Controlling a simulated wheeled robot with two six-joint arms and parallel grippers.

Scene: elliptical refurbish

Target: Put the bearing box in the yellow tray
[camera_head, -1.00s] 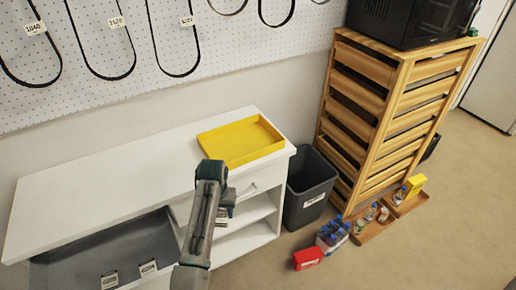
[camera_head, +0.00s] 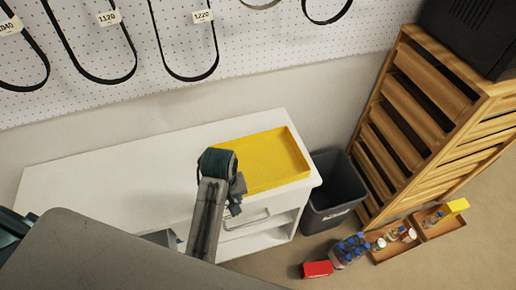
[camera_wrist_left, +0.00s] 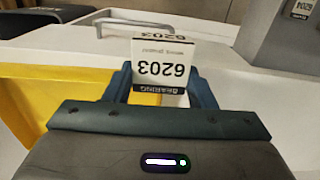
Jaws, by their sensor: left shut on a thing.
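The bearing box (camera_wrist_left: 160,62) is a small white box with a dark band, marked 6203, in the left wrist view. My left gripper (camera_wrist_left: 160,85) is shut on it, with a finger on either side. In the head view my left gripper (camera_head: 236,200) hangs at the front left of the yellow tray (camera_head: 222,184), partly hidden by my wrist. The box cannot be made out there. The tray lies flat on the white cabinet's right end and looks empty where visible. It also shows at the left of the wrist view (camera_wrist_left: 20,105). My right gripper is not in view.
The white cabinet (camera_head: 120,185) has a clear top left of the tray. A dark grey bin (camera_head: 338,190) stands beside its right end, before a wooden slatted rack (camera_head: 415,130). Bottles (camera_head: 350,250) and a red box (camera_head: 317,269) are on the floor.

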